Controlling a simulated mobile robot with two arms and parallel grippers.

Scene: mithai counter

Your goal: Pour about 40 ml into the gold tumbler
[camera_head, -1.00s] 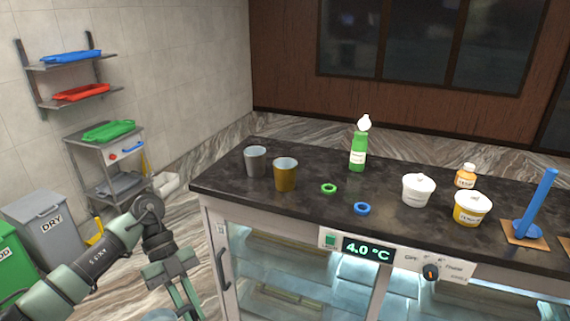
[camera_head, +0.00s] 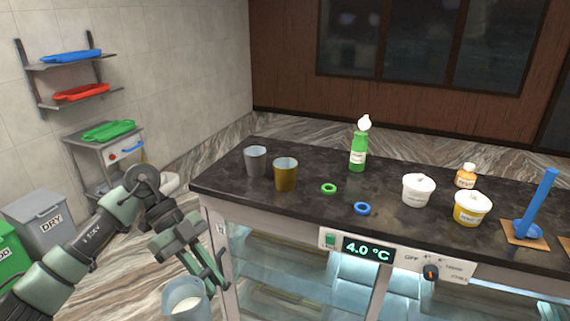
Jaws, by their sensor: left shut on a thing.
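The gold tumbler (camera_head: 285,177) stands upright on the dark counter, to the right of a grey metal tumbler (camera_head: 255,162). I cannot see into its bottom. My left gripper (camera_head: 218,283) is at the lower middle left, in front of the counter and below its top. It is shut on a translucent grey-blue jug (camera_head: 185,300) with white liquid inside. The jug is roughly upright, and its lower part is cut off by the frame's bottom edge. The held part of the jug is hard to make out. My right gripper is not in view.
On the counter (camera_head: 320,212) are a green bottle (camera_head: 358,150), a green ring (camera_head: 329,188), a blue ring (camera_head: 362,208), a white lidded tub (camera_head: 418,190), a yellow tub (camera_head: 472,208), a small orange bottle (camera_head: 465,176) and a blue post (camera_head: 541,202). The counter's front edge lies beside my left gripper.

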